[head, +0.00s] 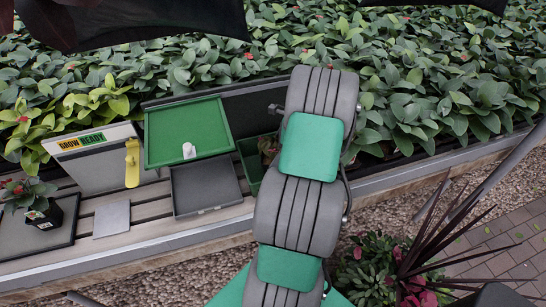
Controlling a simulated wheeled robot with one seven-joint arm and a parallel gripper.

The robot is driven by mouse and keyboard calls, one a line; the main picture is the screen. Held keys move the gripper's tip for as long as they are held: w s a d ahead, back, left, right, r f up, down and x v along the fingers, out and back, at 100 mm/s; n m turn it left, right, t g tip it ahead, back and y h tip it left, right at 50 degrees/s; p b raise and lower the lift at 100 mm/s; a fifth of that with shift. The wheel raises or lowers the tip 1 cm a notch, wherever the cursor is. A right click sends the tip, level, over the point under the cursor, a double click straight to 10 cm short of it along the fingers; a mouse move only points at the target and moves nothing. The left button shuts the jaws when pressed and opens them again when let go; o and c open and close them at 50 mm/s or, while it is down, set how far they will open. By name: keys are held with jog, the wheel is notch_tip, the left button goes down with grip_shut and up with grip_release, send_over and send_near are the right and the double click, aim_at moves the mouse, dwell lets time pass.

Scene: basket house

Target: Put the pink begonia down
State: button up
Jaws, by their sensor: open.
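The pink begonia cannot be made out for certain. A potted plant with dark leaves and small red-pink flowers (30,188) stands upright in a black pot (46,214) on a dark mat at the far left. Another bit of reddish-green foliage (268,146) shows in a dark green crate (246,150) beside my arm, mostly hidden. My gripper is not visible. My grey and green arm crosses the middle of the view and covers what lies behind it.
A slatted bench (145,195) carries a green tray (188,130), a dark grey tray (207,186), a grey square plate (112,218) and a "Grow Ready" box (90,160) with a yellow object (132,164). Dense foliage (190,65) lies behind. Spiky plants (435,240) stand at lower right.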

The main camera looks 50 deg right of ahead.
jog(key=v, duration=0.9)
